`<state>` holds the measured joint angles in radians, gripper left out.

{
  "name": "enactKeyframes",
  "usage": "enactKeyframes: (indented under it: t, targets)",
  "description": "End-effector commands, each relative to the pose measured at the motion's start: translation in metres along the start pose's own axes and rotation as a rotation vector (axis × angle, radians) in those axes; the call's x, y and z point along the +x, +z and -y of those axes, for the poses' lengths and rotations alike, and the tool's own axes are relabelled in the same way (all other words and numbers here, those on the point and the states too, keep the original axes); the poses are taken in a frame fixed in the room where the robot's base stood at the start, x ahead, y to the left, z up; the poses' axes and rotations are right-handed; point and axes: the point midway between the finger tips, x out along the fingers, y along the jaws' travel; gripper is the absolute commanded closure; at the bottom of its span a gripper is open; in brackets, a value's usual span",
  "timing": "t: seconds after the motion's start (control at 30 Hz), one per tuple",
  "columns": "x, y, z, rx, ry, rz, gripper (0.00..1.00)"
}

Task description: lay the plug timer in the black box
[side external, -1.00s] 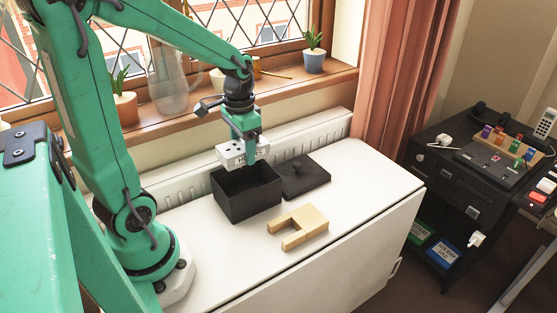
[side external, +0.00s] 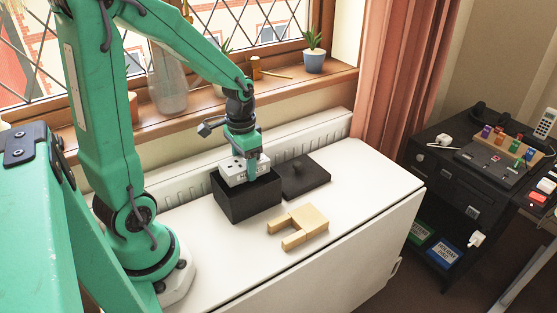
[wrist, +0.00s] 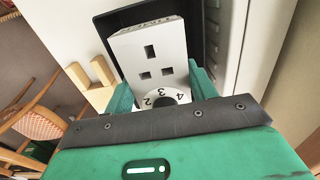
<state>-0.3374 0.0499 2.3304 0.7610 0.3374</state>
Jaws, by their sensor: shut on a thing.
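The white plug timer (side external: 236,171) is held in my gripper (side external: 249,172), level with the mouth of the black box. In the wrist view the plug timer (wrist: 152,62) shows its socket holes and numbered dial, with a green finger on each side of it. The open black box (side external: 248,200) stands on the white surface, and its dark wall also shows behind the timer in the wrist view (wrist: 110,22). The timer and fingers hide much of the box's inside. I cannot tell whether the timer touches the box.
A dark lid with a knob (side external: 303,178) lies flat beside the box. A wooden U-shaped block (side external: 298,227) lies in front. The ribbed radiator (side external: 330,130) and windowsill are close behind. The right end of the white top (side external: 370,185) is clear.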

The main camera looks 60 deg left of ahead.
Motion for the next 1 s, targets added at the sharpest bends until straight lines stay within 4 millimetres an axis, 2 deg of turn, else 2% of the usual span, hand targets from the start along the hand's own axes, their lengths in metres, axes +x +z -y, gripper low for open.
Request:
enactKeyframes:
  t: [0.27,0.3,0.4,1.0]
  targets:
    - [0.0004,-0.0001,0.0000,0.000,0.000,-0.001,0.72]
    - [0.0004,-0.0001,0.0000,0.000,0.000,-0.001,0.38]
    - [0.0004,-0.0001,0.0000,0.000,0.000,0.000,0.18]
    - [0.0005,0.0001,0.0000,0.000,0.000,0.000,0.18]
